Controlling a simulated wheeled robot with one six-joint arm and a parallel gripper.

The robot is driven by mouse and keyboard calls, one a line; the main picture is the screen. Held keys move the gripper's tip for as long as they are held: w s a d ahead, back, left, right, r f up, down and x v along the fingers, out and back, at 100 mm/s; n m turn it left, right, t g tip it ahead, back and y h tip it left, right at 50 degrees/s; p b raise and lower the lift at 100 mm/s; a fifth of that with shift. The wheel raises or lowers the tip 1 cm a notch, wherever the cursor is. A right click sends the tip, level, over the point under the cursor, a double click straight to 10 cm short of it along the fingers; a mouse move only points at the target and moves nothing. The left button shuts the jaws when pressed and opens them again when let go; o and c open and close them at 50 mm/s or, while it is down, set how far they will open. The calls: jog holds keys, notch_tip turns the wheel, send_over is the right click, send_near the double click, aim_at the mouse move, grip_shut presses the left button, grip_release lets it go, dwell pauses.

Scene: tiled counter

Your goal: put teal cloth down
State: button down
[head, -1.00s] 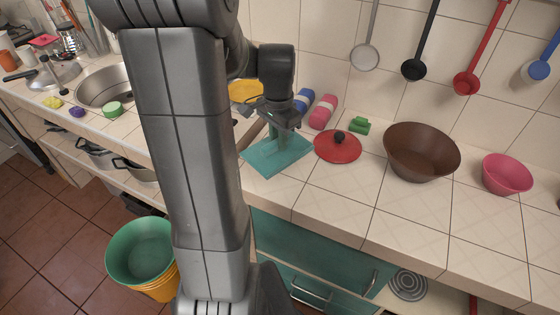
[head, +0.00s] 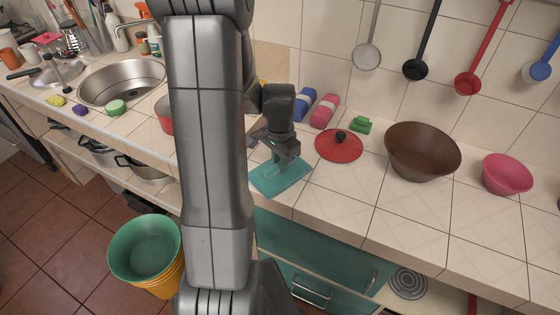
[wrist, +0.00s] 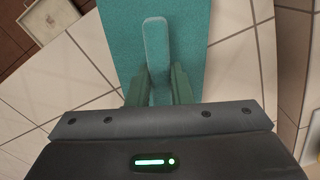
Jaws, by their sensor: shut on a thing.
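The teal cloth (head: 290,180) is a flat teal rectangle with a raised ridge in its middle. It is at the front edge of the counter, left of the red lid. It also shows in the wrist view (wrist: 190,45), where the ridge stands between the two fingers. My gripper (head: 274,158) points down over it and is shut on the ridge; the fingers also show in the wrist view (wrist: 159,84). I cannot tell whether the cloth's underside touches the tiles. My arm hides part of the counter to its left.
A red lid (head: 339,146) with a black knob lies just right of the cloth. Blue (head: 306,103) and pink (head: 325,111) rolls and a green block (head: 361,124) are behind. A brown bowl (head: 421,151) and a pink bowl (head: 507,174) stand farther right. Bare tiles lie in front of the lid.

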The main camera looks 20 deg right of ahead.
jog(key=c, duration=1.3)
grip_release()
jog(key=shift+f, duration=0.1)
notch_tip(320, 180, up, 12)
jog(key=shift+b, duration=0.4)
notch_tip(320, 180, down, 12)
jog(key=shift+r+p, duration=0.25)
jog(key=shift+p, duration=0.3)
jog(key=shift+r, duration=1.6)
